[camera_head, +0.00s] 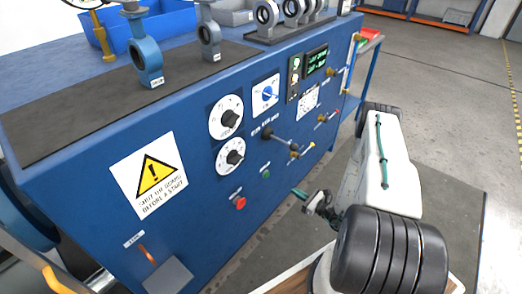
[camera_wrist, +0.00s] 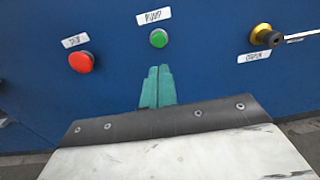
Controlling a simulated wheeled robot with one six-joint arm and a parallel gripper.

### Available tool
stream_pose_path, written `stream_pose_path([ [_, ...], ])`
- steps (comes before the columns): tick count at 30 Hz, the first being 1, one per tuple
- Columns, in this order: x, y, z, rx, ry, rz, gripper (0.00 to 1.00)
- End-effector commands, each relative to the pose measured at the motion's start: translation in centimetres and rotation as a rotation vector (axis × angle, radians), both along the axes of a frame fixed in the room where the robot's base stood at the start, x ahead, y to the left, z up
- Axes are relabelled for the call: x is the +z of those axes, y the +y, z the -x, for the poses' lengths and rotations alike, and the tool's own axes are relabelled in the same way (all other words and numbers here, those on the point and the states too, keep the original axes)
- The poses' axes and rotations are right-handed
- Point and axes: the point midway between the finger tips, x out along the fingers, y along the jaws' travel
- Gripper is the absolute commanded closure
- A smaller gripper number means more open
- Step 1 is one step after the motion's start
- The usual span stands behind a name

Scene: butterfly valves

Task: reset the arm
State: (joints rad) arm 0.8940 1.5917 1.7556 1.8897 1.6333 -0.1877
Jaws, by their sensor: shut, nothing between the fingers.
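My gripper (camera_head: 299,193) is in front of the blue panel (camera_head: 200,222), at the lower right of the head view. Its two teal fingers show in the wrist view (camera_wrist: 158,86), side by side and pressed together with nothing between them. In the wrist view the fingertips point at the panel, just below a green button (camera_wrist: 158,38). They look apart from the panel, but the exact gap is hard to tell. My white and black arm fills the lower right of the head view.
A red button (camera_wrist: 81,62) is left of the fingers and a brass fitting with a black end (camera_wrist: 264,36) is to the right. Dials (camera_head: 226,117), a black-knobbed lever (camera_head: 268,133) and brass valves stick out above. Open floor (camera_head: 440,90) lies right.

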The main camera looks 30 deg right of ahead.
Motion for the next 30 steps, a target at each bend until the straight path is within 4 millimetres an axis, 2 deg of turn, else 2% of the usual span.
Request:
stream_pose_path([
  [7, -0.2, 0.5, 0.2, 0.023, 0.015, -0.01, 1.0],
  [12, 0.1, 4.5, 2.5, 0.182, 0.058, -0.061, 1.0],
  [20, 8.2, 8.2, 3.5, 0.546, 0.05, 0.002, 1.0],
  [30, 21.6, 12.3, 5.4, 1.054, 0.013, 0.255, 1.0],
])
